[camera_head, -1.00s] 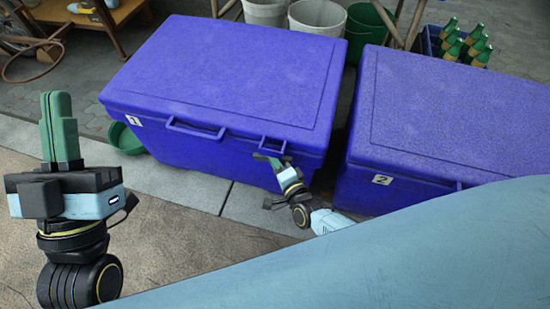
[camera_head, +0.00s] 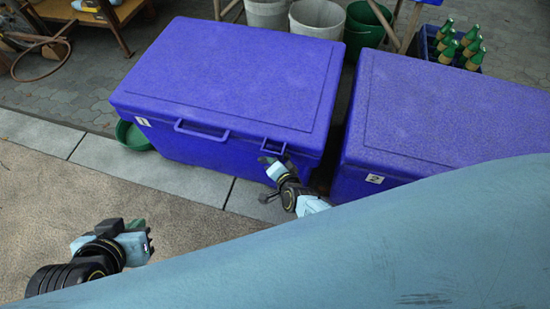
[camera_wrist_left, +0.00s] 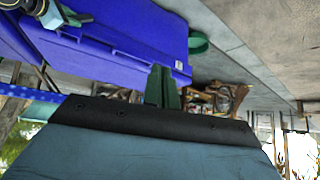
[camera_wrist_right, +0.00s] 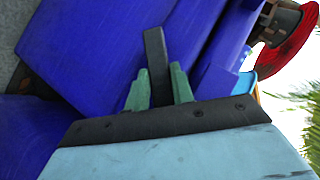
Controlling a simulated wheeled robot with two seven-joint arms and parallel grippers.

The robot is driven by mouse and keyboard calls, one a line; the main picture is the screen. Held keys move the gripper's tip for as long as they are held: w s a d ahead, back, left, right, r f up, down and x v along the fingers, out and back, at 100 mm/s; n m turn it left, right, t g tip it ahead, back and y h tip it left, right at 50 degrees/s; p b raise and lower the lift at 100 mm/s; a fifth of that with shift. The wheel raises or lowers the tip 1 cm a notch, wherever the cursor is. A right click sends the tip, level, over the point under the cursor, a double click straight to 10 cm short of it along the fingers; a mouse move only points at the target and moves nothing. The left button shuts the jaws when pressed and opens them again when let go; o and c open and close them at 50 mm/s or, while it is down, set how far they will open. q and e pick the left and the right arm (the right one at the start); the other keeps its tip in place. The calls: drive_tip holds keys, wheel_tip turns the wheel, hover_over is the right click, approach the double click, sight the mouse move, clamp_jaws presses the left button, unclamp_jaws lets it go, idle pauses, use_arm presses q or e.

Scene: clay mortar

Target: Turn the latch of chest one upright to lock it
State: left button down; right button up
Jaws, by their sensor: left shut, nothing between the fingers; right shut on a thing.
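Chest one (camera_head: 225,85) is the blue chest with a "1" label (camera_head: 142,122); its lid is down. My right gripper (camera_head: 270,160) is at its front face, below the small handle near the right end. In the right wrist view its green fingers (camera_wrist_right: 158,88) are shut on the latch (camera_wrist_right: 154,50), a dark flat bar that sticks out beyond the fingertips. The latch is small and partly hidden in the head view. My left gripper (camera_head: 138,226) is low at the left, away from the chest; its green fingers (camera_wrist_left: 162,85) are shut and empty.
Chest two (camera_head: 440,120) stands close on the right, with a narrow gap between the chests. Buckets (camera_head: 318,18) and a crate of green bottles (camera_head: 460,45) are behind. A green bowl (camera_head: 130,136) lies by chest one's left end. Paving in front is clear.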

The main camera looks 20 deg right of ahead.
use_arm(q)
drive_tip(key=s+a+f+g+y+p, duration=0.2)
drive_tip(key=s+a+f+g+p, duration=0.25)
drive_tip(key=f, duration=0.35)
drive_tip(key=shift+t+h, duration=0.25)
drive_tip(key=shift+h, duration=0.15)
drive_tip(key=shift+s+d+r+b, duration=0.3)
drive_tip(key=shift+r+b, duration=0.25)
drive_tip(key=shift+r, duration=0.35)
drive_tip(key=shift+s+d+r+b, duration=0.3)
drive_tip(key=shift+r+b, duration=0.2)
drive_tip(key=shift+r, duration=0.35)
drive_tip(key=shift+s+d+r+b, duration=0.2)
drive_tip(key=shift+d+r+b, duration=0.3)
drive_tip(key=shift+r, duration=0.4)
use_arm(e)
drive_tip(key=shift+w+a+r+n+g+h, duration=0.1)
drive_tip(key=shift+w+n+g+h, duration=0.05)
drive_tip(key=shift+n+g+h, duration=0.75)
drive_tip(key=shift+w+r+n+g+h, duration=0.15)
drive_tip(key=shift+n+g+h, duration=0.5)
drive_tip(key=shift+h, duration=0.45)
drive_tip(key=shift+w+a+r+n+g+h, duration=0.15)
drive_tip(key=shift+n+g+h, duration=0.5)
drive_tip(key=shift+g+h, duration=0.35)
use_arm(q)
drive_tip(key=shift+a, duration=0.1)
use_arm(e)
drive_tip(key=shift+d, duration=0.1)
